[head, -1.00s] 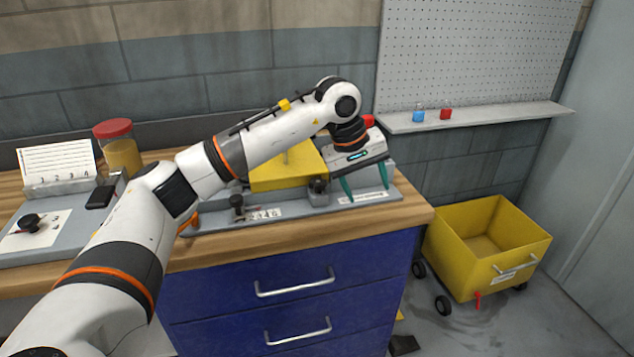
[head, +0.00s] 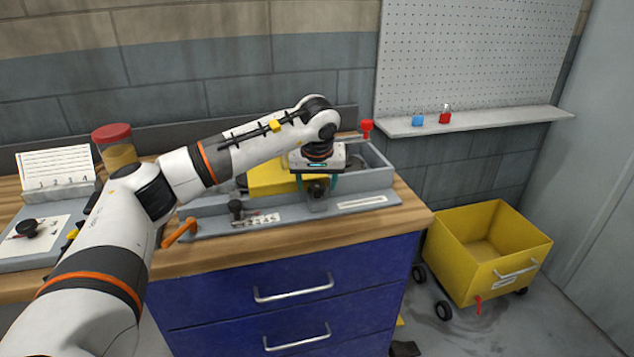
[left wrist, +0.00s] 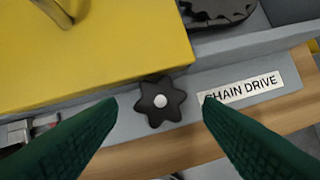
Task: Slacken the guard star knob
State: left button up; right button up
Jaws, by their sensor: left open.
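The black star knob (head: 317,188) is on the front of the grey machine frame, by the front edge of the yellow guard (head: 268,178). In the left wrist view both fingers (left wrist: 160,108) show with a gap to the knob. I cannot tell how far down they reach beside it. My right gripper is not in view.
A "CHAIN DRIVE" label (left wrist: 240,88) is right of the knob. Another black knob (head: 236,208) stands left by a numbered scale, with an orange handle (head: 180,232) nearby. A red knob (head: 367,127) stands behind. A yellow cart (head: 470,270) is on the floor at right.

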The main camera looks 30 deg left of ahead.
pick_arm(q)
jog(key=shift+w+a+f, duration=0.1)
jog(key=shift+w+f, duration=0.05)
jog(key=shift+f, duration=0.3)
jog(key=c, duration=1)
jog(key=shift+o, duration=0.2)
jog(key=n+p, duration=0.1)
jog(key=n, duration=0.1)
jog(key=n+y+p, duration=0.1)
jog(key=n, duration=0.1)
jog(key=shift+w+d+r+g+p, duration=0.2)
jog(key=shift+g+p, duration=0.15)
jog(key=shift+g, duration=0.05)
jog(key=n+g+p, duration=0.1)
jog(key=n, duration=0.2)
jog(key=shift+w+d+y+p, duration=0.1)
jog(key=shift+w+y+p, duration=0.05)
jog(key=shift+y+p, duration=0.2)
jog(key=shift+w+f+n+g+p, duration=0.15)
jog(key=shift+n+g+p, duration=0.3)
jog(key=shift+n, duration=0.65)
